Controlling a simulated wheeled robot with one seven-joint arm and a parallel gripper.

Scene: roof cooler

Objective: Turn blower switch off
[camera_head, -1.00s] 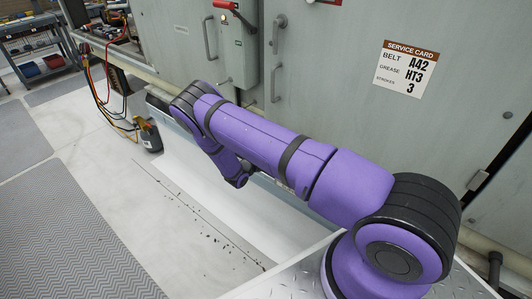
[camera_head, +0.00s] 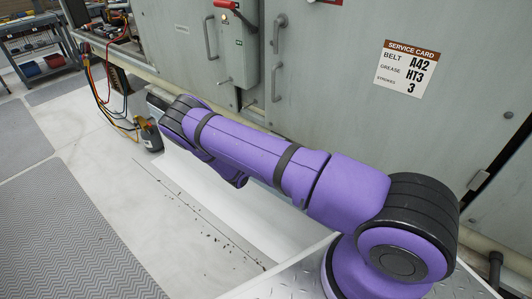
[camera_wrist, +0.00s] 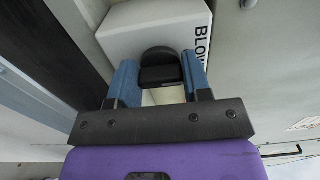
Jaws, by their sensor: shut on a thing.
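In the wrist view, a white switch box (camera_wrist: 150,28) carries black lettering that begins "BLOW"; the rest is cut off. A black knob (camera_wrist: 160,57) sticks out from the box toward me. My gripper (camera_wrist: 160,76) has its two blue fingers on either side of the knob and is shut on it. The knob's pointer and any position marks cannot be made out. In the head view, my arm covers the gripper, and I cannot make out the knob there.
A grey cabinet wall with door handles (camera_head: 277,34) runs behind my arm. A green-grey box (camera_head: 236,48) with a red lever (camera_head: 226,5) is on it. A service card (camera_head: 405,68) hangs at right. Coloured hoses (camera_head: 108,98) and a dark bottle (camera_head: 149,135) stand at left. Floor in front is open.

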